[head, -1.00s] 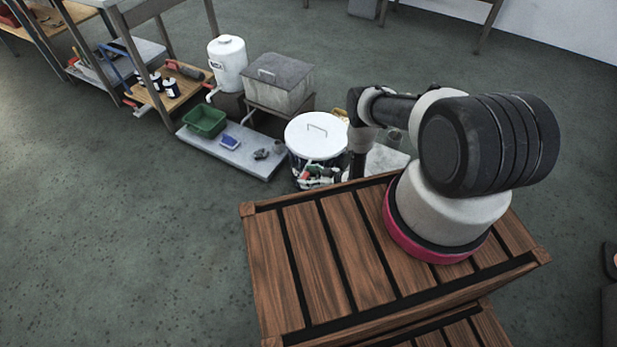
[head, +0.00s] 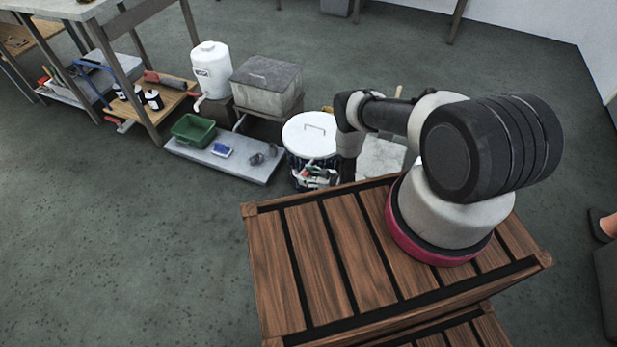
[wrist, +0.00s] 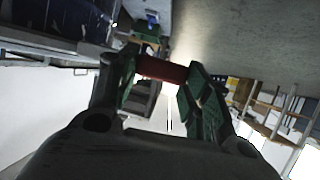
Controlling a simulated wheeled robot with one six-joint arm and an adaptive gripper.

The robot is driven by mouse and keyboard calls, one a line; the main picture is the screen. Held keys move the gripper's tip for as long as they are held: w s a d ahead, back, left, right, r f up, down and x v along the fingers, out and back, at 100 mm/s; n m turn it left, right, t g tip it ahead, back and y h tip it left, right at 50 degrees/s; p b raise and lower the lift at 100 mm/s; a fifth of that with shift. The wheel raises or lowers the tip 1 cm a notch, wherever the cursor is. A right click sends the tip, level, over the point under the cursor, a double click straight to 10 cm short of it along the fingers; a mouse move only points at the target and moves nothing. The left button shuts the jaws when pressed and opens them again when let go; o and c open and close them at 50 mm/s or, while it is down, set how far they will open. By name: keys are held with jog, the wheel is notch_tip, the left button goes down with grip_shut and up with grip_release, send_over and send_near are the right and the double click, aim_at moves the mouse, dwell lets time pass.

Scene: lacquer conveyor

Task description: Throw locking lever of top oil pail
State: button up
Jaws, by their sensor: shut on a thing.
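The oil pail (head: 309,138) stands on the floor beyond my deck. It has a white lid with a wire handle and a dark body, partly hidden by my arm and gripper. My gripper (head: 317,177) is low against the pail's near side, below the lid rim. In the wrist view my gripper (wrist: 161,78) has its green-padded fingers on both ends of a short red bar, which looks like the locking lever's grip (wrist: 163,70). The jaws are shut on it. The lever's joint with the pail is not clear.
Left of the pail is a low grey platform (head: 250,173) with a green tub (head: 193,130) and a blue-and-white item (head: 222,150). Behind are a lidded grey box (head: 267,85) and a white dispenser (head: 212,72). Open floor lies at the left front.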

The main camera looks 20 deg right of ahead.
jog(key=o, duration=1.5)
jog(key=shift+r, duration=0.1)
jog(key=shift+c, duration=0.2)
jog(key=v, duration=1.2)
jog(key=shift+c, duration=0.5)
